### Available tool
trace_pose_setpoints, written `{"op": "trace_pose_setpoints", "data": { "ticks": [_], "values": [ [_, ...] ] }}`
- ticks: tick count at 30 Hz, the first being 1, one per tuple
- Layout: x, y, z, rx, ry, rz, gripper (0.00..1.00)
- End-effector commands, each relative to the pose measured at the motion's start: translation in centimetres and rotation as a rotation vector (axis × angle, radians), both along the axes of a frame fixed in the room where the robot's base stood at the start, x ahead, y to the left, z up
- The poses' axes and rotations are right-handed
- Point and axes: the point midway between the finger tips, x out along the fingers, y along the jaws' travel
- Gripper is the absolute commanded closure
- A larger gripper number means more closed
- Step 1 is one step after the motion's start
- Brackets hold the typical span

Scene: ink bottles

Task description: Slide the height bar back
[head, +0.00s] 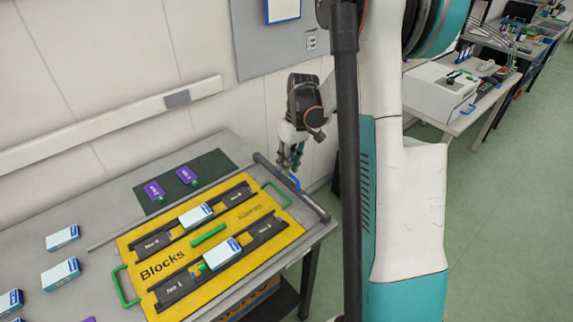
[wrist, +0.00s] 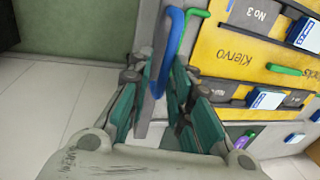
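The height bar (head: 313,203) is a long grey bar lying across the right end of the table, just beyond the yellow board. It carries a blue handle (head: 294,180). My gripper (head: 292,158) hangs at the handle. In the wrist view the grey bar (wrist: 146,115) and the blue handle (wrist: 178,42) run between the teal fingers of my gripper (wrist: 158,100). The fingers stand apart, with gaps visible beside the handle, so the gripper appears open around it. The finger tips' exact contact is not clear.
A yellow board (head: 132,260) with green handles and dark rails holds white-blue boxes (head: 222,254). More boxes (head: 62,237) stand at the table's left. Purple-labelled items (head: 187,175) lie on a dark mat (head: 215,162) near the wall. Floor is open to the right.

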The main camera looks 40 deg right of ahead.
Motion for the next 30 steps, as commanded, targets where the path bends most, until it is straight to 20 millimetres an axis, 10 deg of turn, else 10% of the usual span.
{"op": "trace_pose_setpoints", "data": {
  "ticks": [14,30],
  "values": [
    [0.0,0.0,0.9,0.004,0.001,0.000,0.70],
    [0.1,-1.9,10.3,0.002,0.001,0.000,0.70]
  ]
}}
